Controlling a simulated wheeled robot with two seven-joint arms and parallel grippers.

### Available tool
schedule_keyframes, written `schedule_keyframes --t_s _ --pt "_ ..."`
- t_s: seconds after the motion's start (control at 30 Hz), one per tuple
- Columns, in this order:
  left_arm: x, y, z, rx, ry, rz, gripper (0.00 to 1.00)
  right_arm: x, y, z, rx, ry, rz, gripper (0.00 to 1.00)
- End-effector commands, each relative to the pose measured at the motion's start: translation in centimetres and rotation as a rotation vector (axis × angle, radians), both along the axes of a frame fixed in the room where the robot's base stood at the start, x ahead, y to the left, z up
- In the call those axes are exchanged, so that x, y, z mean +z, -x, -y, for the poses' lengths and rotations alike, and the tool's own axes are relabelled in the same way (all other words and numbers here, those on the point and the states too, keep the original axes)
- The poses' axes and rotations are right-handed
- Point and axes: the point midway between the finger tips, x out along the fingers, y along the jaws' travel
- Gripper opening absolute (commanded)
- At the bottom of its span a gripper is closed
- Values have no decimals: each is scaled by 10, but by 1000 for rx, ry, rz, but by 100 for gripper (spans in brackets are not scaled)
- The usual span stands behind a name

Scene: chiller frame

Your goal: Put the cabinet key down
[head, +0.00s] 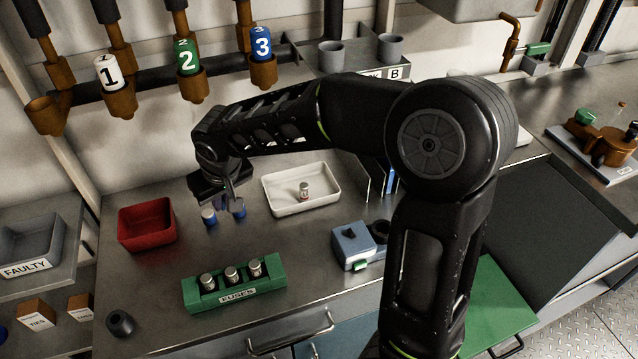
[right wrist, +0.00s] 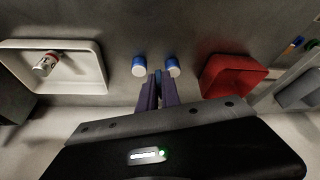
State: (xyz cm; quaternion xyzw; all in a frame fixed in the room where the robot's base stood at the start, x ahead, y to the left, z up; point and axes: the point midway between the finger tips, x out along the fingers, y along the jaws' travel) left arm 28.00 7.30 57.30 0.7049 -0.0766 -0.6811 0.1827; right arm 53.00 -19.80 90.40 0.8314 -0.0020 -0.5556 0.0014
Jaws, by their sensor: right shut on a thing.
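My right gripper (head: 229,203) is low over the steel counter, between the red tray and the white tray. It also shows in the right wrist view (right wrist: 158,84), where its dark fingers are close together. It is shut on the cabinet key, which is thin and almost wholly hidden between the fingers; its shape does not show. Two small blue-and-white cylinders, a left one (head: 209,216) and a right one (head: 239,210), are on either side of the fingertips. I cannot tell whether the fingers touch them. My left gripper is not in view.
A red tray (head: 147,225) stands left, and a white tray (head: 301,191) holding one fuse (head: 304,189) stands right. A green fuse rack (head: 234,285) and a blue-grey device (head: 356,246) are nearer the front. Bare counter lies between the trays and the rack.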

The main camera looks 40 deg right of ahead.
Motion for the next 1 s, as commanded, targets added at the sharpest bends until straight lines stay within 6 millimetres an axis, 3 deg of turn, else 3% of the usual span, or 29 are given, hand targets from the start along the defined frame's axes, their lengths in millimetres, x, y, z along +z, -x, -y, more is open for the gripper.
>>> schedule_keyframes --t_s 0.27,0.47,0.57,0.8,1.0 --pt "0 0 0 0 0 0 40 1 0 1 -1 0 0 0" --pt "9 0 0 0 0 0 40 14 20 22 -36 -14 -10 0" --pt "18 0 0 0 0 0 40 27 47 46 -73 -27 -23 0" --pt "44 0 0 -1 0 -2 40 58 144 100 -190 -41 -63 0" --pt "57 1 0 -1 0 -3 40 65 208 118 -261 -26 -93 0"
